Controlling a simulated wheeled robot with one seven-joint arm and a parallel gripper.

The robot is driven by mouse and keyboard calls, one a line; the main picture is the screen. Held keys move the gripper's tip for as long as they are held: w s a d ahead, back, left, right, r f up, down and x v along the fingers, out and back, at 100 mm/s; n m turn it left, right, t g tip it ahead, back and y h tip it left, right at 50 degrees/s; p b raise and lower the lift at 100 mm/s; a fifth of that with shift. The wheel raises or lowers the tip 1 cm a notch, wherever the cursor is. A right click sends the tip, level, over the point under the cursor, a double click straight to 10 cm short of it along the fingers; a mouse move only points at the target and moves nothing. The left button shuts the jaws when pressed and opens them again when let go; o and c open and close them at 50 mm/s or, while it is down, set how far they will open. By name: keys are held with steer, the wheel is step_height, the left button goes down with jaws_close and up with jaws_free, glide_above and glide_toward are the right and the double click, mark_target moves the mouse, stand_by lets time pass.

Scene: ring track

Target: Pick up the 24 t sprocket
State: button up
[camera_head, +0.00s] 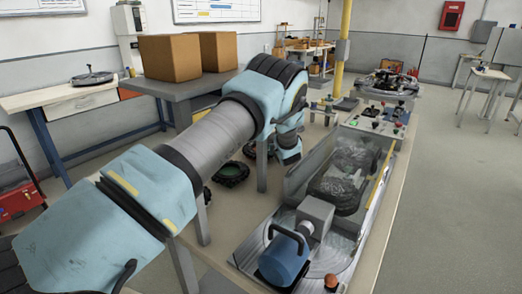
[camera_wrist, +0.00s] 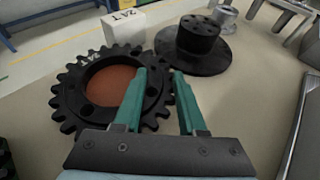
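A black toothed sprocket (camera_wrist: 70,90) lies flat on the beige bench in the wrist view, with reddish-brown showing through its centre hole. The left finger overlaps the sprocket's right side in the picture, and part of the right rim shows between the fingers. I cannot tell whether they touch.
A black flanged hub (camera_wrist: 198,45) stands right behind the sprocket, close to the right fingertip. A metal part (camera_wrist: 224,14) is beyond it. In the head view, a machine with a clear cover (camera_head: 345,170) and blue motor (camera_head: 284,260) stands right of my arm. Cardboard boxes (camera_head: 170,58) stand behind.

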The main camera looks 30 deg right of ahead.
steer(key=shift+f, duration=0.1)
jaws_close()
steer(key=shift+s+f, duration=0.1)
steer(key=shift+f, duration=0.05)
stand_by(0.4)
